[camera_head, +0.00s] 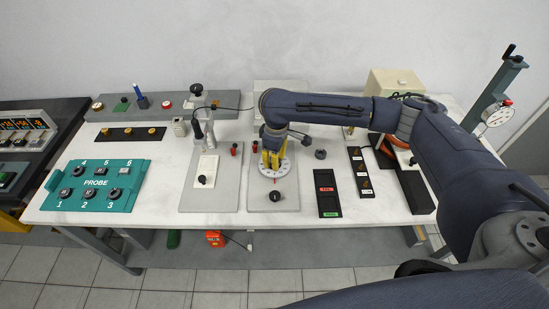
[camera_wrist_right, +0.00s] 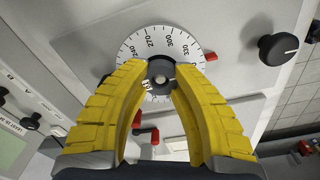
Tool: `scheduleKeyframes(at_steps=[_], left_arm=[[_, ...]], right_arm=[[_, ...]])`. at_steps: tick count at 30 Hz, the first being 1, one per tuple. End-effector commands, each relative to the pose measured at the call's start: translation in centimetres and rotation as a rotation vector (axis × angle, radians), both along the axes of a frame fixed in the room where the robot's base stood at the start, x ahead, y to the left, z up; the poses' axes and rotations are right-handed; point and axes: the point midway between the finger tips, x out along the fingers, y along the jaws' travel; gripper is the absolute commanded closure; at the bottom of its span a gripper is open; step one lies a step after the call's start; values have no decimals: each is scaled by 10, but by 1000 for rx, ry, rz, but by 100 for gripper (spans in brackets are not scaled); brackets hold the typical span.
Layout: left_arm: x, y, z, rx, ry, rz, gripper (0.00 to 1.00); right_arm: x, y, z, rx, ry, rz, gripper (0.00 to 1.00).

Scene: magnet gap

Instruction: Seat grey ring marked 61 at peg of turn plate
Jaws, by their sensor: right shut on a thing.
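My right gripper (camera_head: 272,160) reaches down over the turn plate (camera_head: 284,170), a white disc with degree marks. In the right wrist view its two yellow fingers (camera_wrist_right: 160,72) are shut on a dark grey ring (camera_wrist_right: 158,67). A small white label sits on the ring's near side; its number is too small to read surely. A pale round peg end (camera_wrist_right: 160,78) shows in the ring's hole, over the middle of the turn plate (camera_wrist_right: 132,49). How far down the peg the ring sits, I cannot tell. My left gripper is out of view.
A black knob (camera_head: 275,196) is on the plate's base, and red-capped parts (camera_head: 254,147) stand left of the dial. A loose dark knob-like part (camera_head: 320,154) lies to the right. A teal PROBE tray (camera_head: 130,172) and black trays (camera_head: 327,193) lie farther out.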

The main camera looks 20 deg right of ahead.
Motion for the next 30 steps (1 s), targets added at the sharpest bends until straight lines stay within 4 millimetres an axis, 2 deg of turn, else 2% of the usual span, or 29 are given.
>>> scheduleKeyframes(at_steps=[1, 7, 17, 20, 30], left_arm=[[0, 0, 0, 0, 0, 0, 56], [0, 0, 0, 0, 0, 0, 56], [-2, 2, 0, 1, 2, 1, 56], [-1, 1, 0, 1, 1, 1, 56], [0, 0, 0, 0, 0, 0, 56]], right_arm=[[0, 0, -1, 0, 0, 0, 72], [0, 0, -1, 0, 0, 0, 51], [0, 0, 4, 0, 0, -1, 51], [0, 0, 14, 0, -3, 0, 51], [-2, -2, 71, 0, -4, 0, 51]])
